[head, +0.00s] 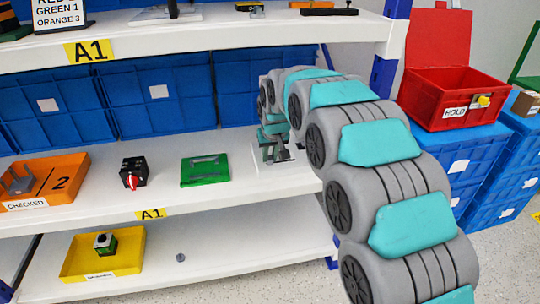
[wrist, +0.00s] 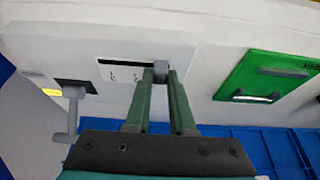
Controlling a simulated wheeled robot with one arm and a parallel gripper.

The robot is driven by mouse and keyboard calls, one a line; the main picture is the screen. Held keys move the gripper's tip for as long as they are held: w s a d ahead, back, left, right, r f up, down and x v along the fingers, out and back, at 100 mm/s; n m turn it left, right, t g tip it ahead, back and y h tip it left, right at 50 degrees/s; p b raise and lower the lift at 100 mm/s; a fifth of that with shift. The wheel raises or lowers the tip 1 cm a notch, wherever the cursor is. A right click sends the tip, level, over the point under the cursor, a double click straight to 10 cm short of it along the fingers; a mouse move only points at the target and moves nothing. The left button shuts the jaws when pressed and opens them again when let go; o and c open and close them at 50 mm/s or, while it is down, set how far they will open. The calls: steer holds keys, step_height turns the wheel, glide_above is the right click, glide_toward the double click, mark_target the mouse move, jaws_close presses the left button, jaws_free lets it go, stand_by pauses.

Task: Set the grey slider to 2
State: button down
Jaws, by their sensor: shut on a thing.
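A white panel (wrist: 80,45) with a dark slot lies on the middle shelf; the head view shows only part of it (head: 262,166) beside my gripper. The grey slider (wrist: 160,68) sits at the right end of the slot in the wrist view. Small marks (wrist: 112,76) are printed below the slot, too small to read. My gripper (wrist: 159,76) has its two green fingers closed around the slider. In the head view my gripper (head: 272,152) points down at the panel, and the slider is too small to make out there.
A lever (wrist: 73,115) on a dark plate stands left of the slot. A green board with handles (wrist: 260,82) lies to the right; it also shows in the head view (head: 205,180). A black box with a red knob (head: 133,175) and an orange tray (head: 65,192) stand further left.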

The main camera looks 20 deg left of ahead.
mark_target(281, 163)
stand_by(0.6)
steer(key=w+d, duration=0.2)
steer(key=d, duration=0.1)
steer(key=shift+b, duration=0.3)
steer(key=c, duration=0.8)
jaws_free()
steer(key=shift+s, duration=0.1)
steer(key=shift+o, duration=0.2)
steer(key=v, duration=0.7)
steer(key=shift+r+b, duration=0.35)
steer(key=shift+s+d, duration=0.15)
